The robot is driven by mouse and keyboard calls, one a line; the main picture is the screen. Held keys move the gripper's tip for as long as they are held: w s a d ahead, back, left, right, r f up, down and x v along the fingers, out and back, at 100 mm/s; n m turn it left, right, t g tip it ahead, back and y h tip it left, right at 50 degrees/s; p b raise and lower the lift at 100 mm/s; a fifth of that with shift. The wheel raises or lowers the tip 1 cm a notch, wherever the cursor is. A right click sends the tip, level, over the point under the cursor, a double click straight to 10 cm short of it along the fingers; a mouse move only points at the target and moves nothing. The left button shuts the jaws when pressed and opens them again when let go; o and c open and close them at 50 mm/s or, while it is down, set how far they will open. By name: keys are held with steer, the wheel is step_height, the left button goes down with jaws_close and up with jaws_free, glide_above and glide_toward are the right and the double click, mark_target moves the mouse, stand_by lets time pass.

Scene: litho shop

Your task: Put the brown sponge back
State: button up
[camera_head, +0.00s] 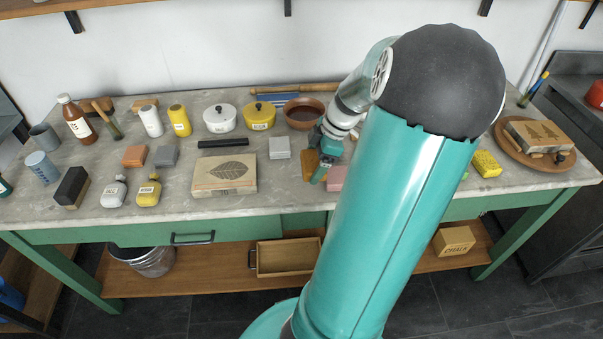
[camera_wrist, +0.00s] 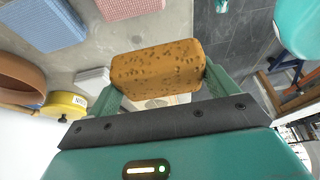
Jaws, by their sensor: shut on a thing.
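The brown sponge (camera_wrist: 158,66), an orange-brown block with dark specks, is gripped between the two green fingers of my gripper (camera_wrist: 160,82) in the wrist view. In the head view, my gripper (camera_head: 319,166) is over the right half of the bench, and part of the sponge (camera_head: 308,160) shows on its left side. The sponge looks raised off the top, but the height is hard to tell. A pink sponge-like block (camera_head: 337,178) lies close by, partly hidden by my arm. The wrist view shows a pink block (camera_wrist: 128,7) and a blue block (camera_wrist: 45,22) side by side.
A brown bowl (camera_head: 303,104) and a yellow lidded pot (camera_head: 259,117) stand behind my gripper. A pale grey block (camera_head: 280,148) and a leaf-printed block (camera_head: 224,174) lie to its left. A yellow sponge (camera_head: 486,164) lies right of my arm. My arm hides part of the bench.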

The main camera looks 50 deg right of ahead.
mark_target(313, 154)
steer(key=w+f, duration=0.3)
steer(key=shift+w+a+f, duration=0.1)
steer(key=shift+a+f, duration=0.1)
steer(key=shift+f, duration=0.1)
steer(key=shift+w+f, duration=0.15)
steer(key=shift+f, duration=0.7)
steer(key=shift+w+f, duration=0.1)
steer(key=shift+f, duration=0.75)
steer(key=shift+s+f, duration=0.1)
steer(key=o, duration=0.9)
steer(key=shift+o, duration=0.2)
steer(key=v, duration=1.2)
